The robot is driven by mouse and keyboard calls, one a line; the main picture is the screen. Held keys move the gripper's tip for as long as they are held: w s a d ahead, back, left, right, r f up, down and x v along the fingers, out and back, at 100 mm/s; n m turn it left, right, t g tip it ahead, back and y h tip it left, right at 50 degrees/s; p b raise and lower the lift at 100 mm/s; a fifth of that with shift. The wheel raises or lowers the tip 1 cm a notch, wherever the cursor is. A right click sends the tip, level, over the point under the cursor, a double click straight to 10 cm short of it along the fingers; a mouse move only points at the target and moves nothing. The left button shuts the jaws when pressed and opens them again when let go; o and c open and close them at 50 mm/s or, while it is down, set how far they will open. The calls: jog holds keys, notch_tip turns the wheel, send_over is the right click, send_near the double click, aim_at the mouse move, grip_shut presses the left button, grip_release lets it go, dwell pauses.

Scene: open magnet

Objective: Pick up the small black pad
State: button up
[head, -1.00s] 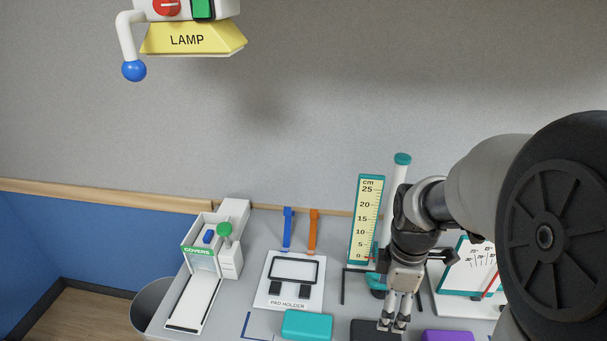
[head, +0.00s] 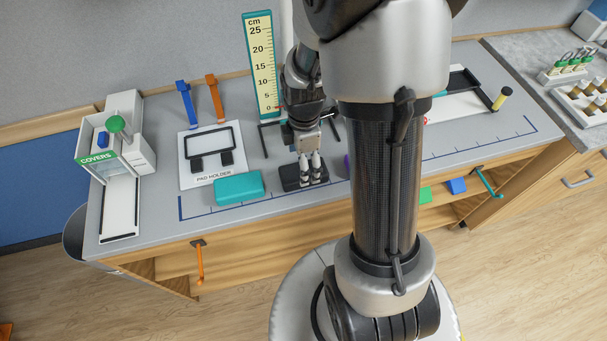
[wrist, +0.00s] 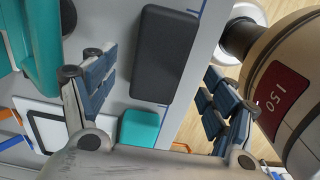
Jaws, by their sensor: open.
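The small black pad (head: 289,182) lies flat on the grey bench top, near the front edge, just right of the teal pad (head: 239,187). It also shows in the wrist view as a dark rounded block (wrist: 165,52) between the lines of the two fingers. My gripper (head: 314,179) points down at the pad and covers part of it in the head view. In the wrist view my gripper (wrist: 158,90) is open, one finger on each side, with nothing held. I cannot tell the exact height of the fingertips over the pad.
A white pad holder (head: 210,178) with a black frame lies left of the black pad. A ruler stand (head: 262,70) rises behind. A covers dispenser (head: 130,140) stands at the left. A purple block (head: 347,166) is mostly hidden by my arm.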

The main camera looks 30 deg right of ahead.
notch_tip(320, 180, down, 5)
jog(key=shift+f+b, duration=0.1)
jog(key=shift+b, duration=0.95)
jog(key=shift+c, duration=0.5)
jog(key=c, duration=1)
